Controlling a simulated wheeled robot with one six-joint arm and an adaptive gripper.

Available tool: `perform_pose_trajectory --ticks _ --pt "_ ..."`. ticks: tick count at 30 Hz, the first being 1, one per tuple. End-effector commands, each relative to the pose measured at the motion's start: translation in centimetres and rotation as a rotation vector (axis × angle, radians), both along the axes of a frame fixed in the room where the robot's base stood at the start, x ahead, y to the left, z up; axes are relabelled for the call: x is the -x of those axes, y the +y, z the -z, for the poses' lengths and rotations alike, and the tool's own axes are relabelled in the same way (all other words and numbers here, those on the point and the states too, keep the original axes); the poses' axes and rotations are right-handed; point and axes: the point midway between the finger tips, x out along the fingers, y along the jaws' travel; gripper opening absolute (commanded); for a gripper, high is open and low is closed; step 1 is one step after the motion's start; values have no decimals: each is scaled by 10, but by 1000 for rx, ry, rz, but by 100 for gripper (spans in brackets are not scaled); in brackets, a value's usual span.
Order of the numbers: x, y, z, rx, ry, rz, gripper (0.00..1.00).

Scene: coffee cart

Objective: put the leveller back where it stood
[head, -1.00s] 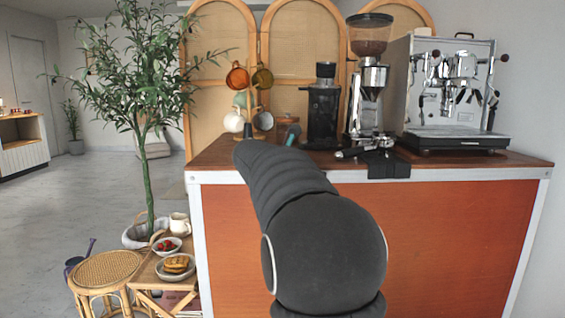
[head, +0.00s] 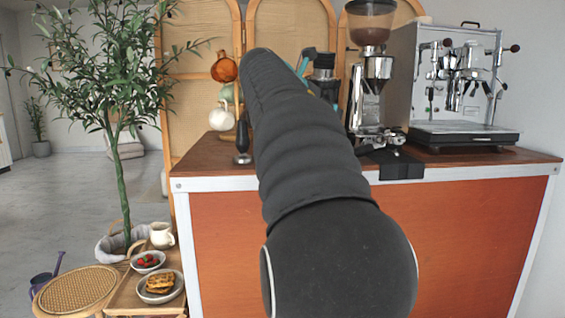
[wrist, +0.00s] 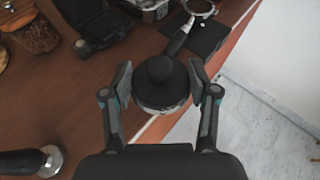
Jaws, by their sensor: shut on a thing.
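The leveller (wrist: 160,75) is a dark round piece with a knob on top and a metallic lower rim. In the wrist view it sits between the two fingers of my gripper (wrist: 161,88), which is shut on it. It shows over the wooden counter near its front edge; how high it is held is hard to tell. A tamper (head: 242,140) with a black handle stands on the counter left of my arm, and shows in the wrist view (wrist: 35,161).
A portafilter (wrist: 182,35) lies on a black mat (head: 402,166) at the counter's front edge. The grinder (head: 372,90) and espresso machine (head: 460,90) stand behind and right. A mug tree with a white mug (head: 221,115) stands left. Bare counter (wrist: 70,105) lies left of the leveller.

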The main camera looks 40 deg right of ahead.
Motion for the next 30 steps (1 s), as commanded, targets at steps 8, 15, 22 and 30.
perform_pose_trajectory --ticks 8,15,22,30 --pt "-21 4 13 1 2 -4 18" --pt "-67 12 42 0 1 -2 18" --pt "-104 19 64 1 1 0 18" --pt "-115 22 81 1 0 1 18"
